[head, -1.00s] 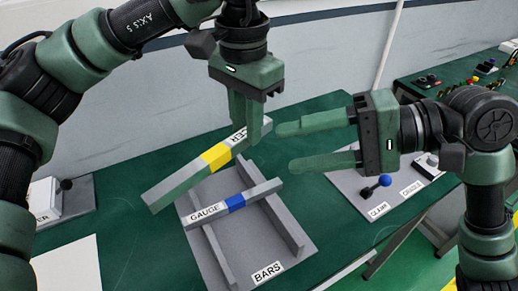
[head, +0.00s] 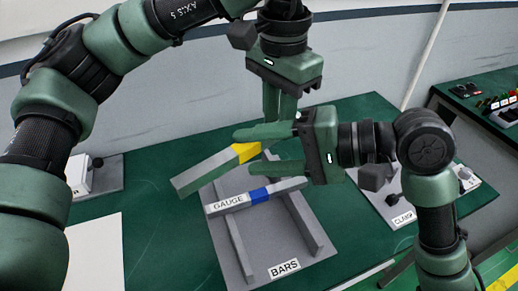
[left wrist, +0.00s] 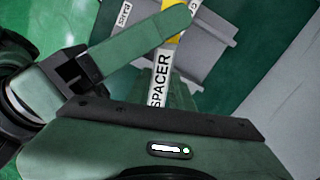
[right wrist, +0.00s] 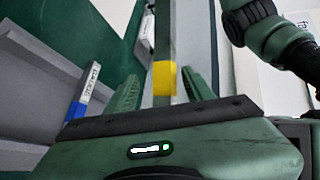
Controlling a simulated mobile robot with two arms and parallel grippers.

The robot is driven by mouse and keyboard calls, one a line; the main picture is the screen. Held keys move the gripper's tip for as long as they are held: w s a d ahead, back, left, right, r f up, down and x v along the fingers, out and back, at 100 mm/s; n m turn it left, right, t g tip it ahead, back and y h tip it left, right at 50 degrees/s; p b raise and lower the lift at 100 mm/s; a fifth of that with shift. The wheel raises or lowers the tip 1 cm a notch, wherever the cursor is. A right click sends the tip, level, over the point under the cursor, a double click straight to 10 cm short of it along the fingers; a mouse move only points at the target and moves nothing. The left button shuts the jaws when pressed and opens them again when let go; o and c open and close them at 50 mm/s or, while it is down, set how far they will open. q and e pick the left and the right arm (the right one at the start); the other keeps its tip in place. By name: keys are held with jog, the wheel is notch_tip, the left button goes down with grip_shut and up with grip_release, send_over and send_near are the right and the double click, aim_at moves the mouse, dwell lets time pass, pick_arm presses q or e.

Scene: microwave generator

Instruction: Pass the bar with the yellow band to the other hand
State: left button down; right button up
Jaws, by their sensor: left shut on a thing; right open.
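The bar with the yellow band (head: 208,168) is grey and is held tilted above the rack in the head view. My left gripper (head: 280,118) is shut on its right end, by the SPACER lettering seen in the left wrist view (left wrist: 160,82). My right gripper (head: 250,152) is open, with its fingers on either side of the bar near the yellow band. In the right wrist view the bar (right wrist: 162,40) and its yellow band stand between the two open fingers (right wrist: 155,88). I cannot tell whether they touch it.
The grey rack marked BARS (head: 238,255) stands below, with the GAUGE bar (head: 228,202) with a blue band lying across it. A white sheet (head: 95,255) lies at the left. A grey tray marked CLAMP (head: 400,218) is at the right.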

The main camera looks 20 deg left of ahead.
grip_shut()
pick_arm(q)
jog(key=c, duration=1.2)
grip_release()
jog(key=shift+o, duration=0.2)
jog(key=shift+r, duration=0.1)
